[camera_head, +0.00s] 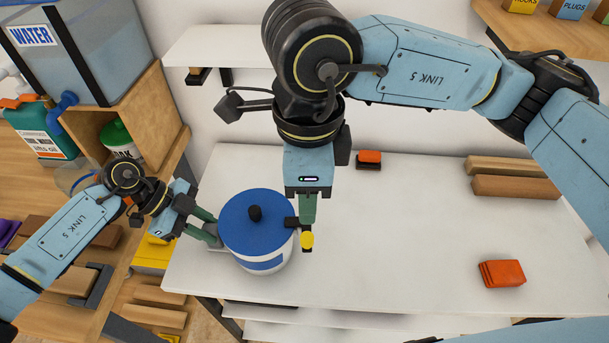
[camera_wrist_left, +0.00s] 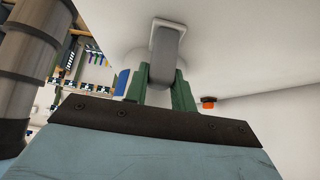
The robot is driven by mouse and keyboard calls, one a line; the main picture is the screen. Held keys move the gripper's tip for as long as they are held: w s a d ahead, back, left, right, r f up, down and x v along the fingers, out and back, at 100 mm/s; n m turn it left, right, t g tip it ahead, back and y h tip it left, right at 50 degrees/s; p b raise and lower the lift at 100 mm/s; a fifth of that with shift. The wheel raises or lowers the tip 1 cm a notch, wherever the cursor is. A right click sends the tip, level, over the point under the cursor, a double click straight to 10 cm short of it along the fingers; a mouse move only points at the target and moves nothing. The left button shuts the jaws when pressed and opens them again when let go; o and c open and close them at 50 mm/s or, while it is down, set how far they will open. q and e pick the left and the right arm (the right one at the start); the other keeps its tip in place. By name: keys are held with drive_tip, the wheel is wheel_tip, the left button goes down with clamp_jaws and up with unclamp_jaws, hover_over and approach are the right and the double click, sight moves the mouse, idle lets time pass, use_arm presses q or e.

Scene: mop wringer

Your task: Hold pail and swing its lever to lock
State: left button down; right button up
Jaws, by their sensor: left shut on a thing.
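The pail (camera_head: 278,262) is a white round pot with a blue lid and a dark knob, upright at the left part of the white table. My left gripper (camera_head: 213,234) is shut on the pail's grey side handle, at its left. In the left wrist view the green fingers (camera_wrist_left: 160,88) sit on both sides of that handle (camera_wrist_left: 166,48). The lever's yellow tip (camera_head: 307,240) shows at the pail's right side, by a dark bracket. My right gripper (camera_head: 307,222) points down right at the lever; its fingers overlap in this view, so their opening and any contact are unclear.
Orange blocks lie on the table (camera_head: 420,298) at the back (camera_head: 368,159) and right (camera_head: 502,274). Wooden bars (camera_head: 515,187) lie at the back right. A wooden shelf with a water tank (camera_head: 75,50) stands at the left. The table's middle is clear.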

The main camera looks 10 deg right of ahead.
use_arm(q)
drive_tip(key=shift+s+a+f, duration=0.1)
drive_tip(key=shift+s+f, duration=0.1)
drive_tip(key=shift+f, duration=0.15)
drive_tip(key=c, duration=1.6)
unclamp_jaws()
drive_tip(key=o, duration=0.5)
drive_tip(key=shift+w+r, duration=0.15)
drive_tip(key=shift+r, duration=0.1)
drive_tip(key=shift+w+r, duration=0.1)
drive_tip(key=v, duration=1.1)
drive_tip(key=shift+w+a+r, duration=0.1)
drive_tip(key=shift+a+r, duration=0.1)
drive_tip(key=shift+a, duration=0.1)
